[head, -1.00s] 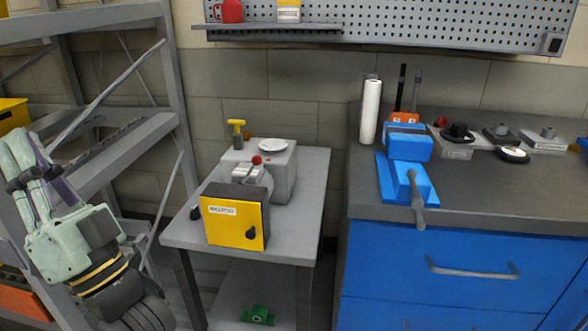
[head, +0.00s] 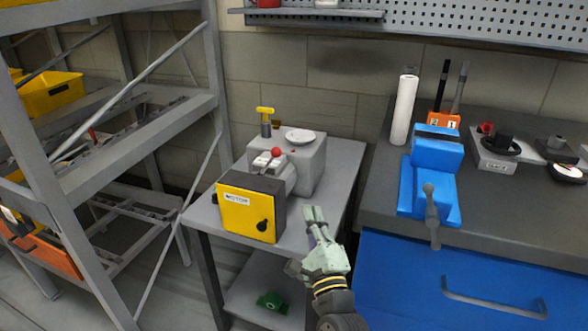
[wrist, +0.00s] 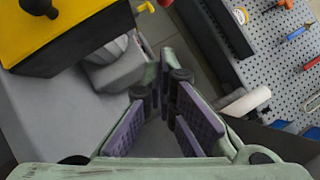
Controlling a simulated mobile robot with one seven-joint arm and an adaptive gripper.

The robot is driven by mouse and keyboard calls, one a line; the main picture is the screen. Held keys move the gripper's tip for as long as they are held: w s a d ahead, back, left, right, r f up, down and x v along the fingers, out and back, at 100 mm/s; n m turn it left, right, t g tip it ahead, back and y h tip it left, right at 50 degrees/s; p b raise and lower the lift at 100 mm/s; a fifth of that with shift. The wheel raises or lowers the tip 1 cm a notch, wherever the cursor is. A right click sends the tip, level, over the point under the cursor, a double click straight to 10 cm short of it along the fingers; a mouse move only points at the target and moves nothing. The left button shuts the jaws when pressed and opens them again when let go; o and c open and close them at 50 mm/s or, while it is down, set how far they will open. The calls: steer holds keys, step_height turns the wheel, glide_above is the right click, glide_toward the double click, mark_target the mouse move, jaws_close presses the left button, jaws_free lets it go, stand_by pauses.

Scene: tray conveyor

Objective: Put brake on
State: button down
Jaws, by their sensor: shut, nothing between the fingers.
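A yellow-fronted dark box (head: 240,211) with a black knob (head: 263,226) and a small unreadable label stands on the small grey table (head: 203,214). Just behind it is a lever with a red ball knob (head: 277,152), near a grey block (head: 310,167). No part is legibly marked as a brake. My gripper (head: 314,212) is shut and empty, right of the yellow box and over the table's right side, apart from both box and lever.
A yellow T-handle (head: 265,112) stands behind the lever, and a white disc (head: 299,136) lies on the grey block. A blue vise (head: 428,180) sits on the workbench at right. A grey rack (head: 130,145) stands at left. A green object (head: 270,301) lies on the lower shelf.

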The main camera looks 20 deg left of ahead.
mark_target(268, 163)
steer(key=shift+w+a+r, duration=0.1)
steer(key=s+a+r+p+x, duration=0.1)
steer(key=p+x, duration=0.3)
steer(key=x, duration=0.8)
steer(key=shift+a, duration=0.7)
steer(key=shift+w+r+p, duration=0.1)
steer(key=shift+r+p, duration=0.2)
steer(key=shift+p, duration=0.05)
